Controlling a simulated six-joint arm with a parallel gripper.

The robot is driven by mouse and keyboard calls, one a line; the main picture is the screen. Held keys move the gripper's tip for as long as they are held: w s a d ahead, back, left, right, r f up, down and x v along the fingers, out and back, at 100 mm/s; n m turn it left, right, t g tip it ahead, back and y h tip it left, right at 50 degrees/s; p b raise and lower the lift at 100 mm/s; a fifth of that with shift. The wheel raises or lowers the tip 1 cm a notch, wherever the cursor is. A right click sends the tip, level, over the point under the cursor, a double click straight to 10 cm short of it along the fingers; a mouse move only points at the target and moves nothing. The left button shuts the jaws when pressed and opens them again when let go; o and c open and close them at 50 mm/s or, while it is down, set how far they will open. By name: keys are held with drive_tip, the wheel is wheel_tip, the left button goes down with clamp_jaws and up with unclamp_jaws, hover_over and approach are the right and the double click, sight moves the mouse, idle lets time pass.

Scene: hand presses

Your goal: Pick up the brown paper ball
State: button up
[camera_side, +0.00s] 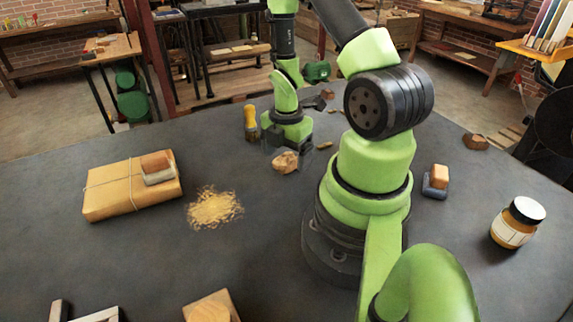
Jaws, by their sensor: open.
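The brown paper ball (285,162) is a small crumpled lump on the dark tabletop, left of my arm's base. My gripper (284,150) points down right at the ball. Its dark jaws are open, and the ball shows at their lower front edge. I cannot tell whether the jaws touch the ball or how far it lies between them. The ball's far side is hidden by the gripper.
A yellow-handled tool (250,123) stands close left of the gripper. Wood shavings (214,208) and a tied parcel (110,194) bearing a block lie left. A wooden block (212,306) is at the front. A jar (516,224) and small block (436,180) stand right.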

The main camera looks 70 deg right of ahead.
drive_tip(key=shift+f, duration=1.35)
drive_tip(key=c, duration=0.9)
drive_tip(key=shift+c, duration=0.2)
drive_tip(key=shift+r, duration=0.15)
